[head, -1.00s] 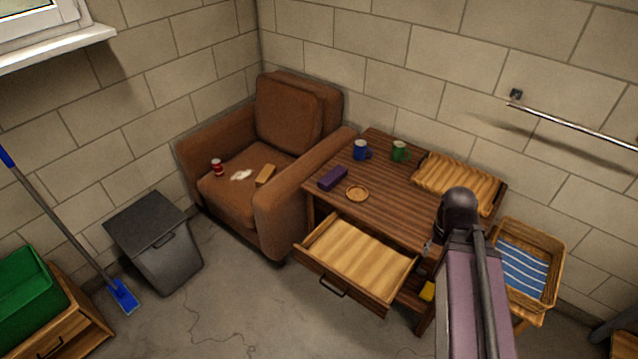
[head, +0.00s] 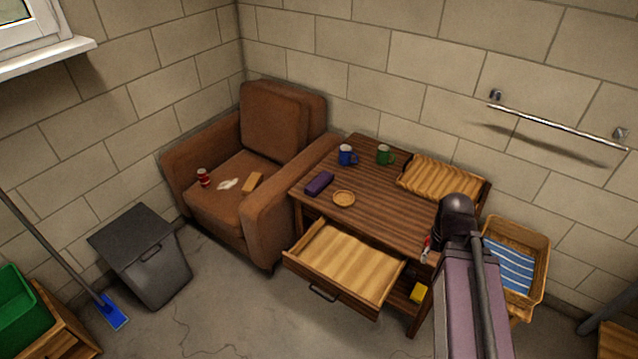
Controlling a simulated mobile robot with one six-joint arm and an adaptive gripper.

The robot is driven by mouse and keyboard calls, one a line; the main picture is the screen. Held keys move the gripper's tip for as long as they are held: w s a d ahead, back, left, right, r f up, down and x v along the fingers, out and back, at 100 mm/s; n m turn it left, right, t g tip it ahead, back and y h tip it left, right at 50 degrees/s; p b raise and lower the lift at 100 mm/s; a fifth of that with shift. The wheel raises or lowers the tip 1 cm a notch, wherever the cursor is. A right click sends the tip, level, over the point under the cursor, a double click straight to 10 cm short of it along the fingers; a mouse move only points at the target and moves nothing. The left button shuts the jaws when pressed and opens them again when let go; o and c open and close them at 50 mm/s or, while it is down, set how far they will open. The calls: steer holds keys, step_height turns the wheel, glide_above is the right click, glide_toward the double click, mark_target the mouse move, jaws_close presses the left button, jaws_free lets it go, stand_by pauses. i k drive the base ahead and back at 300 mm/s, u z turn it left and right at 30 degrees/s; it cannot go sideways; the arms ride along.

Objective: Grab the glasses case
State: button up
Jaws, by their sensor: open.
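A purple oblong case (head: 319,183), which looks like the glasses case, lies on the left side of the wooden table (head: 385,212). It is close to the armchair's arm. My gripper (head: 427,248) shows only in small part at the left of my arm, over the table's right front area. It is well to the right of the purple case and does not touch it. The fingers are mostly hidden by my arm, and nothing is seen held in them.
A blue mug (head: 346,155), a green mug (head: 384,154), a small round coaster (head: 344,199) and a wooden tray (head: 440,182) are on the table. The table's drawer (head: 345,262) stands open and empty at the front. A brown armchair (head: 270,125) borders the left.

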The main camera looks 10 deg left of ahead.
mark_target(320, 181)
steer(key=z, duration=0.05)
steer(key=i, duration=0.9)
steer(key=u, duration=0.05)
